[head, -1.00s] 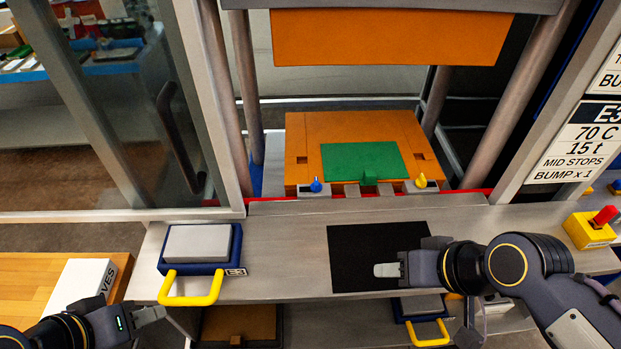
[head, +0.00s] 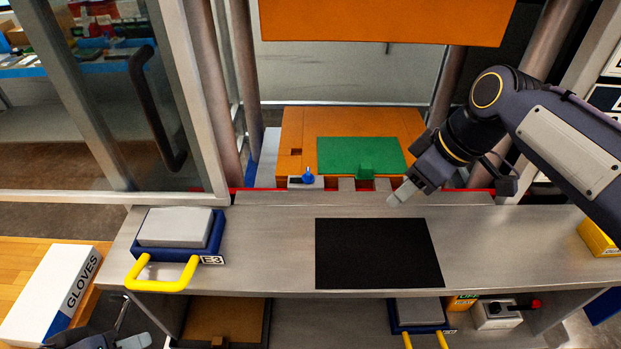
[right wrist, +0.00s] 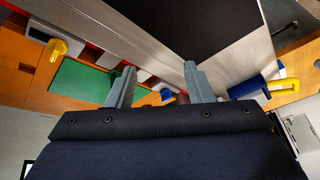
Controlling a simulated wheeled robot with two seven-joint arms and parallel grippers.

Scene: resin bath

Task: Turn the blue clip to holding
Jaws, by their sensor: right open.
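The blue clip (head: 308,176) sits on a light block at the front left of the orange press plate (head: 292,125). It looks small, and its exact turn is hard to read. A green panel (head: 345,150) lies on the plate. My right gripper (head: 402,194) is open and empty above the bench's back edge, right of the blue clip and apart from it. In the right wrist view the blue clip (right wrist: 167,94) shows beyond the gap between the fingers (right wrist: 160,68), and a yellow clip (right wrist: 58,48) shows upper left. My left gripper (head: 130,342) is partly visible at the lower left.
A black mat (head: 378,255) lies on the steel bench. A blue block with a yellow handle (head: 160,278) stands left. The orange upper plate (head: 385,20) hangs above. A glass door (head: 90,100) is at left, and a glove box (head: 50,295) lies below it.

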